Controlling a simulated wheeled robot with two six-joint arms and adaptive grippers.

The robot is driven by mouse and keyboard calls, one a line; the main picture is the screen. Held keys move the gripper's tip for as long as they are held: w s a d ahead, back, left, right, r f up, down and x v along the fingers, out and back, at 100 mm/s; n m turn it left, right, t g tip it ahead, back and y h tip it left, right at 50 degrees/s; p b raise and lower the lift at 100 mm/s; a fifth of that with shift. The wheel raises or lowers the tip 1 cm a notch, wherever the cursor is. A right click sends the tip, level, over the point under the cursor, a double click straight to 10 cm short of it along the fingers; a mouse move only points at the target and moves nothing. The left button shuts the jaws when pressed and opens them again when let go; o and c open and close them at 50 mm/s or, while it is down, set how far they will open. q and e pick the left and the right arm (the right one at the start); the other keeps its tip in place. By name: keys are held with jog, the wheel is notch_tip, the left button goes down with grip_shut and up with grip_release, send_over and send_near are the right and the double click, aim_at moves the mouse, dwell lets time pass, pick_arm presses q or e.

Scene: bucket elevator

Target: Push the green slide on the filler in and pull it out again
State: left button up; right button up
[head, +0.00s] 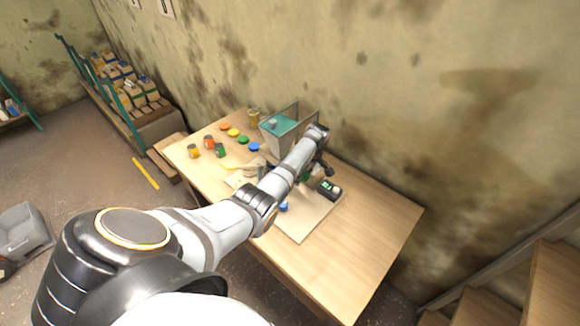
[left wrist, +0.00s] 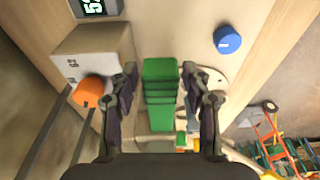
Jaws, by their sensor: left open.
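The green slide (left wrist: 160,85) is a ribbed green block in the middle of the left wrist view. My left gripper (left wrist: 159,72) is open, with one finger on each side of the slide. Narrow gaps seem to show beside it, and I cannot tell whether a finger touches it. In the head view my left arm reaches across the table, and its wrist hides most of the gripper and slide. The filler's hopper (head: 279,126), with a teal top, stands behind the wrist. My right gripper is not in view.
A small display (head: 329,188) and a blue knob (left wrist: 227,40) are on the pale board (head: 300,228). An orange knob (left wrist: 88,91) is on a grey box left of the slide. Coloured lids and small cans stand at the table's far left. The table's right part (head: 375,230) is clear.

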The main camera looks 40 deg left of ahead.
pick_arm(q)
jog(key=c, duration=0.8)
jog(key=shift+a, duration=0.1)
jog(key=shift+w+a+b, duration=0.2)
jog(key=shift+a+b, duration=0.95)
jog(key=shift+a, duration=1.55)
jog(key=shift+r+p, duration=0.1)
jog(key=shift+p, duration=0.25)
jog(key=shift+d, duration=0.1)
